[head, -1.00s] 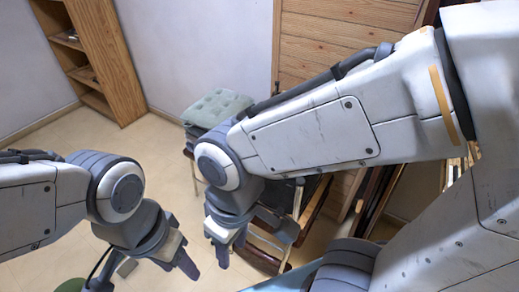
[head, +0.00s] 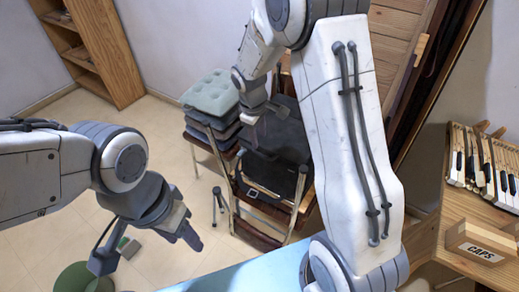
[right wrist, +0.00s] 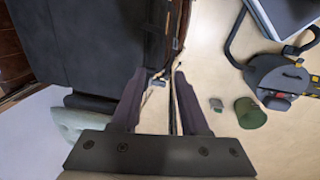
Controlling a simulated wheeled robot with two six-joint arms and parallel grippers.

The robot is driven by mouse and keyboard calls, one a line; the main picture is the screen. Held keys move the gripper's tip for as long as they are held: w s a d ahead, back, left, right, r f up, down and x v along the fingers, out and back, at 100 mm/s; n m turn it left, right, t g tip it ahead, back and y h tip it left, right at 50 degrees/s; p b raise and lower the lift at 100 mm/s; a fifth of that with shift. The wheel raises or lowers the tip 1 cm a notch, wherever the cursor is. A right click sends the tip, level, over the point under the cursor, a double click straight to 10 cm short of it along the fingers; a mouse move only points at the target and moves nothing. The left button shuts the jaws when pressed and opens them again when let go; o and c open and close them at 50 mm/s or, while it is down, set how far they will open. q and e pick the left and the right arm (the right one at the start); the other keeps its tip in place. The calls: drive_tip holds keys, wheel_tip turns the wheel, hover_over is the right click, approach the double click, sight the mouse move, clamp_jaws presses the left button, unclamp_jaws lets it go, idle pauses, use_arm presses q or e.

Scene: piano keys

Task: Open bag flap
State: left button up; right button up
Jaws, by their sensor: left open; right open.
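A black bag-like object (head: 282,138) lies on the folded wooden chairs in the middle of the head view. In the right wrist view a large dark panel (right wrist: 85,45), which seems to be the same object, fills the upper left. I cannot make out its flap edge clearly. My right gripper (head: 260,122) is over the left side of the dark object, pointing down. In the right wrist view its fingers (right wrist: 158,82) are apart with nothing held between them; I cannot tell if they touch anything. My left gripper (head: 150,248) is open and empty at the lower left, away from the bag.
A workbench (head: 465,215) with piano keys (head: 485,165) and a CAPS box (head: 478,243) is at the right. A green cylinder (right wrist: 250,112) stands on the floor. Floor between stools and left arm is mostly clear.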

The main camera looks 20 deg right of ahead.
sight(261, 155)
drive_tip(key=f, duration=0.5)
drive_tip(key=d+f, duration=0.1)
drive_tip(key=f, duration=0.2)
drive_tip(key=shift+w, duration=0.4)
clamp_jaws()
drive_tip(key=shift+s, duration=0.1)
idle(0.8)
